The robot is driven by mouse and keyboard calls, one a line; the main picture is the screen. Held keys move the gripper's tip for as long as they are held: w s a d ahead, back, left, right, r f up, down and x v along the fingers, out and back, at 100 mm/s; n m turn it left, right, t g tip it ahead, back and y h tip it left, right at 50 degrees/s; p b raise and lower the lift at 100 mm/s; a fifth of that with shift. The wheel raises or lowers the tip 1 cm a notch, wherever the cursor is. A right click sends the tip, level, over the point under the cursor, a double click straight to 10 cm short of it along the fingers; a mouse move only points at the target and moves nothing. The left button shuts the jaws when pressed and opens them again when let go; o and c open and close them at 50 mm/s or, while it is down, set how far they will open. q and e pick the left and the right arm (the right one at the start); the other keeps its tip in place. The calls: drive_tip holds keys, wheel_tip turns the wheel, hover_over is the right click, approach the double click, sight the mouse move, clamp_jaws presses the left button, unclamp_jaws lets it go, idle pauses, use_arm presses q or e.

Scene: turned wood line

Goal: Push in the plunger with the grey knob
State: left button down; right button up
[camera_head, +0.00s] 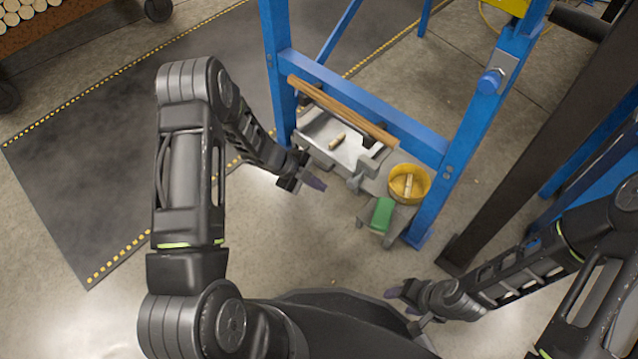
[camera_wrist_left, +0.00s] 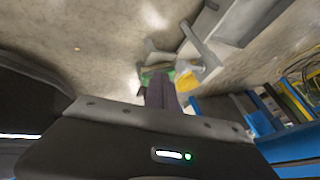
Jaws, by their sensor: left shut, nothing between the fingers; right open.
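My left gripper (camera_head: 318,184) is shut and empty, in the air left of the grey machine bed inside the blue frame. Its dark purple fingers are pressed together in the left wrist view (camera_wrist_left: 162,92). I cannot clearly make out a plunger with a grey knob. A small grey fitting (camera_head: 356,182) juts from the bed's front edge, a little right of my left fingertips and apart from them; I cannot tell if it is the knob. My right gripper (camera_head: 400,300) is open and empty at the lower middle, low beside my base.
A small turned piece (camera_head: 338,141) lies on the bed. A yellow bowl (camera_head: 397,196) holding wood and a green block (camera_head: 382,214) stand at its right.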

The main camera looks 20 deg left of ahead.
sight(350, 180)
use_arm(q)
drive_tip(key=w+d+f+b, duration=0.4)
drive_tip(key=w+d+f, duration=0.1)
drive_tip(key=w+f, duration=0.1)
drive_tip(key=shift+d, duration=0.15)
use_arm(e)
drive_tip(key=f, duration=0.3)
drive_tip(key=w+f, duration=0.1)
drive_tip(key=f, duration=0.1)
drive_tip(key=shift+f, duration=0.1)
use_arm(q)
drive_tip(key=shift+w+d, duration=0.15)
drive_tip(key=shift+w, duration=0.15)
drive_tip(key=shift+w+d, duration=0.3)
drive_tip(key=shift+w, duration=0.3)
drive_tip(key=shift+w+d, duration=0.25)
drive_tip(key=shift+w, duration=0.55)
use_arm(e)
drive_tip(key=shift+w+d+r, duration=0.2)
drive_tip(key=shift+w+d, duration=0.1)
drive_tip(key=shift+w, duration=0.4)
use_arm(q)
drive_tip(key=shift+r, duration=0.1)
